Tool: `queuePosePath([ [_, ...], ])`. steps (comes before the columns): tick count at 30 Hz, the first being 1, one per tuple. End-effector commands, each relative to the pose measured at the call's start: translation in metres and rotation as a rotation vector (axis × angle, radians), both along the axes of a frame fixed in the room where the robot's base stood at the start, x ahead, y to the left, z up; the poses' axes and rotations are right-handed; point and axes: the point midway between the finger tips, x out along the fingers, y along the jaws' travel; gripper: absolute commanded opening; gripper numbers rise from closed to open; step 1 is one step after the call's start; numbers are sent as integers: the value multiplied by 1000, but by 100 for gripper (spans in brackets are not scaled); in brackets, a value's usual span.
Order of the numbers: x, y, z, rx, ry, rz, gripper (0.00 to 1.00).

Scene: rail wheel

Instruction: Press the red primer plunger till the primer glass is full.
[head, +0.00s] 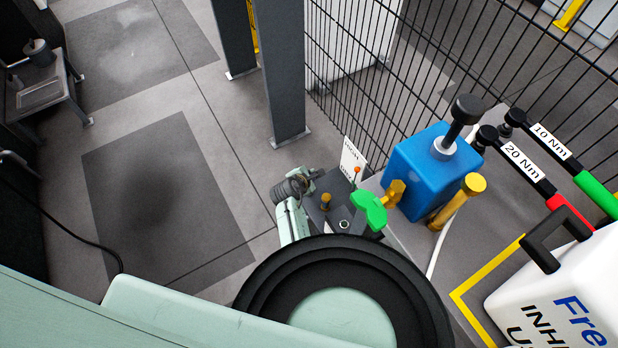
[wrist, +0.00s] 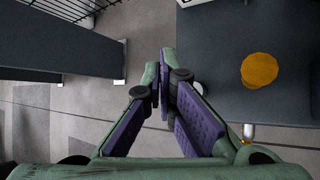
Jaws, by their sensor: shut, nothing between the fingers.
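My gripper (head: 300,184) is beside a small dark grey block with fittings, in the middle of the head view. In the wrist view my gripper (wrist: 165,84) has its purple-padded fingers together at the tips, with nothing between them. A small orange-red knob (head: 357,171) stands at the back of the block, by a white card; I cannot tell whether it is the primer plunger. An orange-brown knob (head: 326,200) stands nearer my gripper. In the wrist view an orange round top (wrist: 259,70) lies right of the fingers, apart from them. I cannot make out the primer glass.
A blue box (head: 428,170) with a black-knobbed lever stands right of the block, beside a green valve handle (head: 369,209) and a brass cylinder (head: 455,202). Torque wrenches (head: 540,160) and a white canister (head: 560,290) are at the right. A mesh fence (head: 400,70) stands behind.

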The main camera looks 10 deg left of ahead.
Motion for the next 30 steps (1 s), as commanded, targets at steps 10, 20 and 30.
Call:
queuePosePath([
  [10,0,0,19,1,-1,0,0],
  [20,0,0,46,1,-2,0,0],
  [30,0,0,50,0,-1,1,0],
])
